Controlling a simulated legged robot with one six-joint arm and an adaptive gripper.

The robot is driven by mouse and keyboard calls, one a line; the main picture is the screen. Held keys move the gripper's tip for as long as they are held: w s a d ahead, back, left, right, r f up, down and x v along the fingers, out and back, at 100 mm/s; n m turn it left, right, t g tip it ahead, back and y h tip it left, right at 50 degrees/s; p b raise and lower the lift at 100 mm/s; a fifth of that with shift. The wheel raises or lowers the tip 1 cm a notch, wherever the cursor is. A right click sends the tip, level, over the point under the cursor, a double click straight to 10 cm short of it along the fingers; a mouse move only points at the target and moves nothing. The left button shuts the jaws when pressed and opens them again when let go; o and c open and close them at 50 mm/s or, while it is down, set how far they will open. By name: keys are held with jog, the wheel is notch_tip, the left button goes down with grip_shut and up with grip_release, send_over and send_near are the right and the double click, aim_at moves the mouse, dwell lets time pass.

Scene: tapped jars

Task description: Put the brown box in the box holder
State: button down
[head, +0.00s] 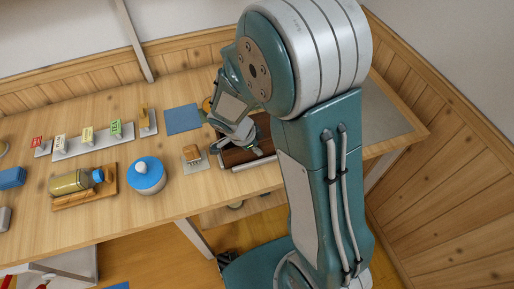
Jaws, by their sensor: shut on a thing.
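My gripper (240,132) is at the far end of my bent arm, low over a dark brown slatted board or tray (236,158) with a pale front edge. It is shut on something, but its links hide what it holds. A small brown block (192,152) sits on a grey plate (203,164), left of the gripper and apart from it. I cannot tell if it is the brown box. A long grey rack (92,141) holds upright coloured cards or boxes. I cannot tell which piece is the box holder.
A blue-lidded round pot (147,176), a jar (72,182) lying on a wooden board and a blue mat (183,119) are on the wooden table (120,218). An orange round thing (207,104) shows partly behind my gripper. Wood-panelled walls border the table at the back and right.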

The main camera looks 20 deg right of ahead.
jog(key=shift+d+f, duration=0.1)
jog(key=shift+f, duration=0.1)
jog(key=shift+f, duration=0.1)
jog(key=c, duration=0.7)
grip_release()
jog(key=shift+c, duration=0.2)
